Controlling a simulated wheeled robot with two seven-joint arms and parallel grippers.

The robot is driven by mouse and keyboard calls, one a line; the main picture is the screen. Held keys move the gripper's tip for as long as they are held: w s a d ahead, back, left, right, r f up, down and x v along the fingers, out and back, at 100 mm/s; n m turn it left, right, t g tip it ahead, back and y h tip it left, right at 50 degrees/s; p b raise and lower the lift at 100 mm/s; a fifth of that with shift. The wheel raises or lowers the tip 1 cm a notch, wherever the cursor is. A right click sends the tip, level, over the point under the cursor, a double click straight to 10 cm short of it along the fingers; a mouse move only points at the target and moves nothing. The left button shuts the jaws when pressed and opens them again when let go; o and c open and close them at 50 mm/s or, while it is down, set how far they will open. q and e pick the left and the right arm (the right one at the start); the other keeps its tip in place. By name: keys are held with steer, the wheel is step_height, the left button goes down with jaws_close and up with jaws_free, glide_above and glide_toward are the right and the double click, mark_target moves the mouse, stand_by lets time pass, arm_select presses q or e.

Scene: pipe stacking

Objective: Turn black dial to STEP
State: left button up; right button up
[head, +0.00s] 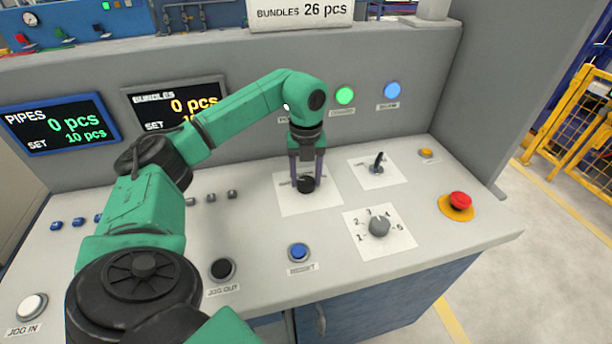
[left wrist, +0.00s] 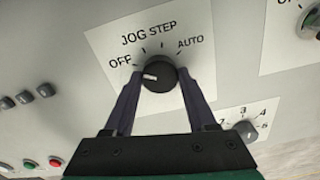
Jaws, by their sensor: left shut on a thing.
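The black dial (head: 306,186) sits on a white label plate (head: 322,202) on the grey console. In the left wrist view the dial (left wrist: 159,73) has a white mark on its left side, pointing toward OFF. The words OFF, JOG, STEP and AUTO run around it from left to right. My left gripper (head: 306,179) points down over the dial and is shut on it, one finger on each side, as the left wrist view also shows (left wrist: 160,82). The STEP label is hidden in the head view. My right gripper is not in view.
A grey numbered knob (head: 379,227) and a black lever switch (head: 377,165) are to the right. A red emergency button (head: 460,201) is near the right edge. A blue button (head: 298,252) and a black jog-out button (head: 221,269) are in front. Two counter displays stand behind.

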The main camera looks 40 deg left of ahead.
arm_select(q)
steer(key=shift+r, duration=0.1)
steer(key=m+p, duration=0.1)
steer(key=m, duration=0.2)
steer(key=m+p, duration=0.1)
steer(key=m, duration=0.3)
steer(key=shift+m, duration=0.3)
steer(key=m+p, duration=0.1)
steer(key=m, duration=0.2)
steer(key=shift+m, duration=0.3)
steer(key=m, duration=0.4)
steer(key=shift+m, duration=0.3)
steer(key=o, duration=1.4)
